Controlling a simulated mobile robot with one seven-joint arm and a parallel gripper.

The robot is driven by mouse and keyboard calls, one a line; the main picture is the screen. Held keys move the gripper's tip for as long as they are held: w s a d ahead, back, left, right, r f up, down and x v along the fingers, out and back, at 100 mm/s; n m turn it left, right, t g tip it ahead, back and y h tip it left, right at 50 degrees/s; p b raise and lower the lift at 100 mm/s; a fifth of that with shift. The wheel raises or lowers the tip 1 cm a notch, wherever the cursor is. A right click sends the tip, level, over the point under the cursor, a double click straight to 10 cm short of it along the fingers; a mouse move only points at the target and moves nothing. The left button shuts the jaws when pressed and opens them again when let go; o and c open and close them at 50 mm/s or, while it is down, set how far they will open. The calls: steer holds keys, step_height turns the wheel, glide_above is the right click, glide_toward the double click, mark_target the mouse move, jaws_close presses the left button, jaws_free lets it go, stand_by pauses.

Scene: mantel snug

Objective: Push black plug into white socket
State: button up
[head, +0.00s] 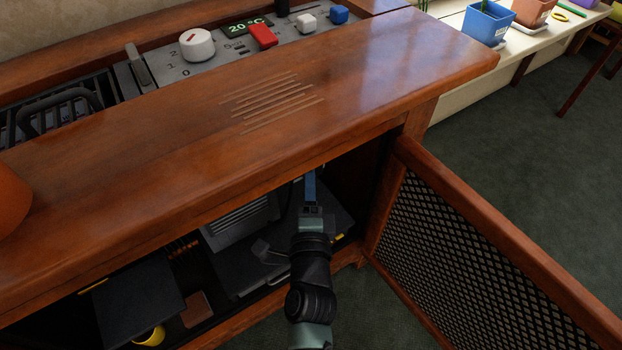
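My gripper (311,187) reaches in under the front edge of the wooden top, into the open cabinet below. Only its blue finger part shows, and its tips are hidden by the top's edge. I cannot tell whether it is open or shut, or whether it holds anything. I cannot make out the black plug in the dark cabinet. The white socket does not show either; the inside back of the cabinet is hidden by the top.
A mesh door (455,255) stands open right of my arm. In the cabinet are a grey ribbed box (238,222), a dark flat panel (128,300) and a yellow item (150,337). A control panel (283,48) with knobs lies behind the wooden top (150,165). Carpet is free at right.

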steer(key=o, duration=0.3)
steer(key=shift+o, duration=0.2)
steer(key=s+p, duration=0.2)
steer(key=s, duration=1.1)
steer(key=shift+d, duration=0.4)
